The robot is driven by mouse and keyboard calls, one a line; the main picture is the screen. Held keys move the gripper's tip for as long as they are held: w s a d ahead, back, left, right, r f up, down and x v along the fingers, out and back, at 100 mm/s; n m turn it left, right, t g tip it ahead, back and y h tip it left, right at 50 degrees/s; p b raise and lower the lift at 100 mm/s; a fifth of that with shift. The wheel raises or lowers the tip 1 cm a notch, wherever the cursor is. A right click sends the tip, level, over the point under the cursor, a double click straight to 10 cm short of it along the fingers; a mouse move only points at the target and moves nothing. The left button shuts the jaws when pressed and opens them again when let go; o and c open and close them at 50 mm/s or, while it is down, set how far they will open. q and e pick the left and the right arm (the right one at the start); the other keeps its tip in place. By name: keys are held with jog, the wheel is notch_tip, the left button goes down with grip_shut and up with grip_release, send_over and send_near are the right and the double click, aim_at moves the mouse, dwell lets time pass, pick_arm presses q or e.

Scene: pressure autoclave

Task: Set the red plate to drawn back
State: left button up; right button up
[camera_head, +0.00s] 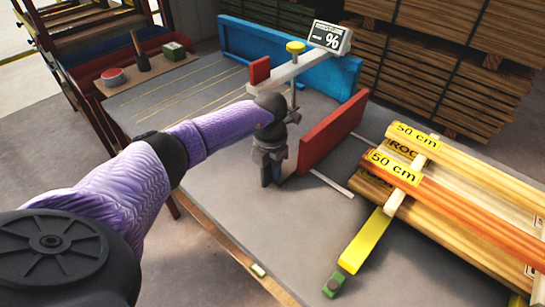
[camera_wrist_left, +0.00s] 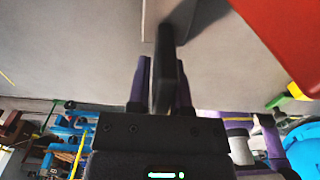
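The red plate (camera_head: 333,130) stands upright across the grey table, right of my left gripper and left of the stacked wood. In the left wrist view, a large red surface, likely this plate (camera_wrist_left: 285,35), fills the upper right corner. My left gripper (camera_head: 270,180) points down beside the plate's left end. In the left wrist view, its two purple fingers (camera_wrist_left: 164,75) lie close on both sides of a dark upright bar (camera_wrist_left: 166,55) and look shut on it. How the bar joins the plate is hidden. My right gripper is not in view.
A blue wall (camera_head: 235,40) edges the table's back. A pale arm with a % display (camera_head: 330,38), yellow knob (camera_head: 295,47) and small red block (camera_head: 260,70) rises above my gripper. Wood bundles labelled 50 cm (camera_head: 400,165) and a yellow strip (camera_head: 365,240) lie right. The table's left is mostly clear.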

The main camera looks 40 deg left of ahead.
pick_arm(q)
jog(key=o, duration=0.4)
jog(key=shift+a, duration=0.25)
jog(key=shift+d, duration=0.1)
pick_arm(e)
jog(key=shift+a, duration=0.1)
pick_arm(q)
notch_tip(320, 180, up, 9)
jog(key=p, duration=0.3)
jog(key=shift+r, duration=0.5)
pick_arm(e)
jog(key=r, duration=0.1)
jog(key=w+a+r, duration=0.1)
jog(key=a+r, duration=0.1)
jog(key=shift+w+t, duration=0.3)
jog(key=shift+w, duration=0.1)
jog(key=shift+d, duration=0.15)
